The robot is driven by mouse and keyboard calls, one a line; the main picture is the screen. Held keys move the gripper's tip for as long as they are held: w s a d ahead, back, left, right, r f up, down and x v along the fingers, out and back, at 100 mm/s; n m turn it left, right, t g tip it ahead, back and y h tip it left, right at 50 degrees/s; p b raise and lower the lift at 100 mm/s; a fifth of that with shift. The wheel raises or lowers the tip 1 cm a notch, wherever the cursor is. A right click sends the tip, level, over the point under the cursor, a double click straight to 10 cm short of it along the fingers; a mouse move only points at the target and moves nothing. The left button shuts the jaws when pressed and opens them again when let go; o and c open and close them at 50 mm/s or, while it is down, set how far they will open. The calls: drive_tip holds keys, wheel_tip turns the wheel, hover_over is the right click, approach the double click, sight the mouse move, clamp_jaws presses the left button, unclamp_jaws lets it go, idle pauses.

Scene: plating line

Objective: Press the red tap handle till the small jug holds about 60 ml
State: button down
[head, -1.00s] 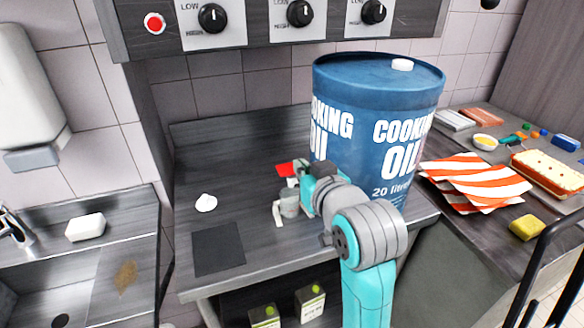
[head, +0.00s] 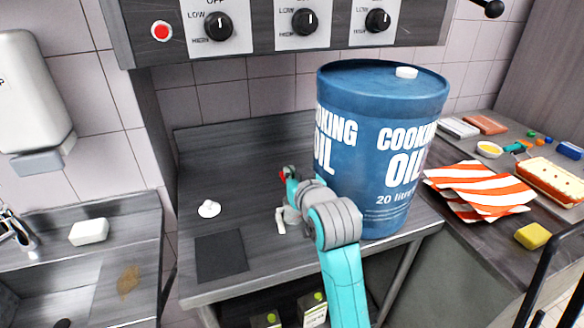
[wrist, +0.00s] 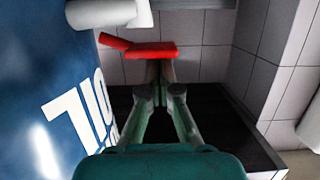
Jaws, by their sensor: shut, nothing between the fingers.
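In the head view only a small red sliver (head: 282,177) shows beside my gripper (head: 289,172). My gripper's fingers (wrist: 166,72) are closed together with nothing between them; I cannot tell whether they touch the handle. The small jug (head: 281,222) stands on the counter below my gripper, mostly hidden by my arm with its pale handle showing. Its contents and any flow are not visible.
A dark square mat (head: 220,257) and a small white lump (head: 209,209) lie on the counter (head: 235,165) to the left. Control knobs (head: 305,22) hang above. A striped cloth (head: 480,188) lies at right.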

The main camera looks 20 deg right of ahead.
drive_tip(key=shift+f, duration=0.1)
idle(0.3)
drive_tip(key=shift+a+f+n+h, duration=0.3)
drive_tip(key=shift+a+f+n, duration=0.05)
drive_tip(key=shift+f+n, duration=0.3)
idle(0.5)
idle(2.5)
